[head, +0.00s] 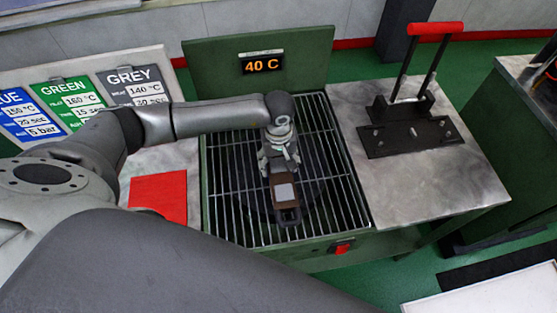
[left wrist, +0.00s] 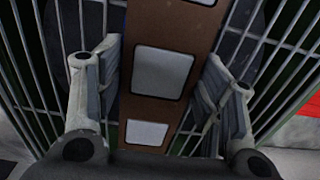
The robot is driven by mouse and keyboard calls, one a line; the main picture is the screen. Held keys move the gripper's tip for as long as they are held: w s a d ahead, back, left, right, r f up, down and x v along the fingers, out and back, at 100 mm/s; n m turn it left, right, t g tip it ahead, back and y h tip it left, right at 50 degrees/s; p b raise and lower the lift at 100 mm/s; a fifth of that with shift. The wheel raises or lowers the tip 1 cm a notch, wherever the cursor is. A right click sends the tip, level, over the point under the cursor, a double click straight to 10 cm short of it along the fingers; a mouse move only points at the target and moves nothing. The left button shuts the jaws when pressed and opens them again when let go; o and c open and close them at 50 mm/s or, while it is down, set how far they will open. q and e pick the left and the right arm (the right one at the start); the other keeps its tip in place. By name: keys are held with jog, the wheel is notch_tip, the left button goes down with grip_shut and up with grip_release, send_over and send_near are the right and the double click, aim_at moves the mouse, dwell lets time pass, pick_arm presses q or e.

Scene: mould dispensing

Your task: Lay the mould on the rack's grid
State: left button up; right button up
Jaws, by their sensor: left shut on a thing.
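The mould (head: 285,191) is a brown block with light grey square faces and a dark end piece towards the front. My left gripper (head: 280,170) is shut on it over the middle of the rack's grid (head: 232,185). In the left wrist view the mould (left wrist: 161,72) runs lengthwise between the two fingers (left wrist: 160,95), with the grid's bars beneath. I cannot tell whether the mould touches the bars or hangs just above them. A dark round shape shows under the grid. My right gripper is not in view.
A green panel with a "40 C" display (head: 262,62) stands behind the rack. A black press with a red handle (head: 435,28) stands on the metal top at right. A red square (head: 158,194) lies at left, below the setting signs (head: 68,105). The grid around the mould is clear.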

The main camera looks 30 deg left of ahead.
pick_arm(q)
jog(key=shift+w, duration=0.1)
jog(key=o, duration=1.6)
jog(key=shift+o, duration=0.2)
notch_tip(320, 180, up, 12)
jog(key=b, duration=0.4)
